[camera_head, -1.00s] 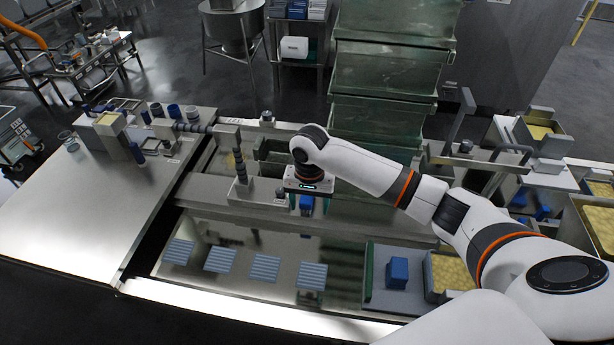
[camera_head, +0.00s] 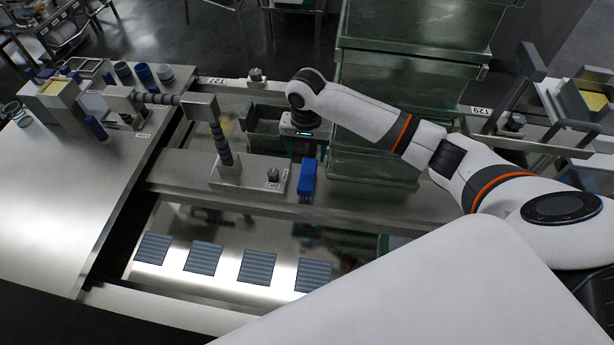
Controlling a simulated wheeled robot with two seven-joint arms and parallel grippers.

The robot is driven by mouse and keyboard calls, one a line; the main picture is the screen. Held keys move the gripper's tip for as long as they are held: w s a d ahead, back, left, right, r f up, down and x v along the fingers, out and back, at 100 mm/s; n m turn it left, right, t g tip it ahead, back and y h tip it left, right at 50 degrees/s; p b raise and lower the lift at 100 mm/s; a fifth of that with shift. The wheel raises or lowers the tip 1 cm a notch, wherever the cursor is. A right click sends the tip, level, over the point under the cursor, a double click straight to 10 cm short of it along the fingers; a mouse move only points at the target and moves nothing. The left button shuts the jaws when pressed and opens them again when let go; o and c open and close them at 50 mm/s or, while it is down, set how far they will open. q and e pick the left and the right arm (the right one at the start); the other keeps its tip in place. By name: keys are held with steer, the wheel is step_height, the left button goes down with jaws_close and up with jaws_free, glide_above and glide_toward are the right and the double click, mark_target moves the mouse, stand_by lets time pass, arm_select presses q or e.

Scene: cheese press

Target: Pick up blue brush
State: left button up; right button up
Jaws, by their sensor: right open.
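The blue brush (camera_head: 307,178) stands on the steel ledge in the middle of the view, right of a small control box (camera_head: 250,174). My right gripper (camera_head: 299,146) is just behind and above the brush, pointing down, open and apart from it. Its fingers are mostly hidden below the white wrist, so their exact spread is hard to see. My left gripper is not in view.
Stacked green crates (camera_head: 405,110) stand close behind and right of the brush. A steel tap (camera_head: 217,130) rises to its left. Several grey-blue ribbed pads (camera_head: 257,267) lie in front. The steel table (camera_head: 70,190) at left has wide free room.

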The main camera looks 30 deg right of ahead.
mark_target(307, 173)
steer(key=shift+w+d+f, duration=0.1)
steer(key=shift+w+f, duration=0.05)
steer(key=shift+f, duration=0.45)
step_height(307, 173, down, 6)
steer(key=shift+r, duration=0.1)
steer(key=shift+d+f+b, duration=0.15)
steer(key=shift+f+b, duration=0.25)
steer(key=shift+f, duration=2.4)
steer(key=shift+c, duration=0.4)
steer(key=c, duration=1)
steer(key=shift+r, duration=0.1)
steer(key=shift+c, duration=0.2)
